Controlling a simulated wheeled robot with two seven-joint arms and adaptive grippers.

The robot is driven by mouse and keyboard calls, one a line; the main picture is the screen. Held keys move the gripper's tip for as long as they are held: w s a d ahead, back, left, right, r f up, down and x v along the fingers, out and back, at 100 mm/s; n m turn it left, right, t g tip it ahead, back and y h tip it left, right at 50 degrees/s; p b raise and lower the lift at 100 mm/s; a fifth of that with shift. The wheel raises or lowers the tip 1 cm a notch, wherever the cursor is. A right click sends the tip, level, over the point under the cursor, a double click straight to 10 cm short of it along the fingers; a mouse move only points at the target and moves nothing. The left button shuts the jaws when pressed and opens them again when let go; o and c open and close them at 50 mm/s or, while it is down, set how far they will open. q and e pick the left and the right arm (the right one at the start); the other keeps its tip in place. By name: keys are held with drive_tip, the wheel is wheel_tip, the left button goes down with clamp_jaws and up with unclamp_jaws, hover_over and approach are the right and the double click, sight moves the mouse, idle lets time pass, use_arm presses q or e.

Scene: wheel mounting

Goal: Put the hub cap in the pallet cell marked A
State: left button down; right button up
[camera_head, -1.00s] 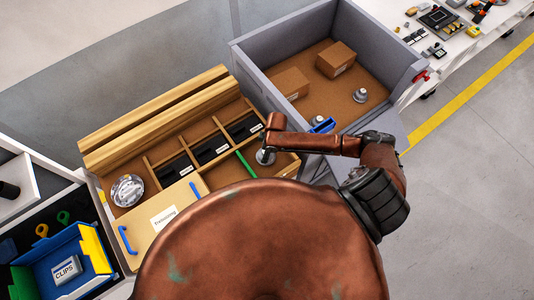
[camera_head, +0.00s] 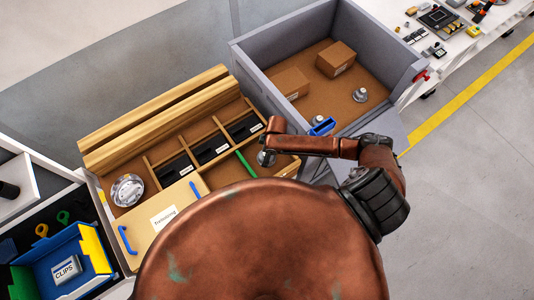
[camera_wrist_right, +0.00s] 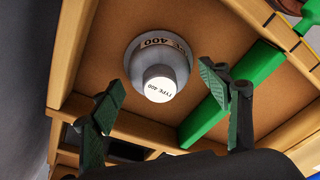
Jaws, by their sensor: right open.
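A grey, flanged round cap marked TYPE 400 (camera_wrist_right: 160,75) sits on the brown floor of a wooden tray compartment in the right wrist view. My right gripper (camera_wrist_right: 165,88) is open above it, with one dark green-padded finger on each side; no contact shows. In the head view the right gripper (camera_head: 266,158) is over the right end of the wooden tray (camera_head: 150,160) and mostly hides the cap. No cell mark A can be read. My left gripper is not in view.
A green bar (camera_wrist_right: 228,98) runs close to the right finger. The tray also holds black bins (camera_head: 211,150) and a shiny round dish (camera_head: 127,190). A grey crate (camera_head: 290,40) behind holds cartons (camera_head: 336,59) and similar grey caps (camera_head: 360,95).

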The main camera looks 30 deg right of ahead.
wheel_tip(320, 180, up, 12)
drive_tip(key=s+d, duration=0.1)
drive_tip(key=shift+d, duration=0.2)
drive_tip(key=shift+r, duration=0.1)
idle(0.6)
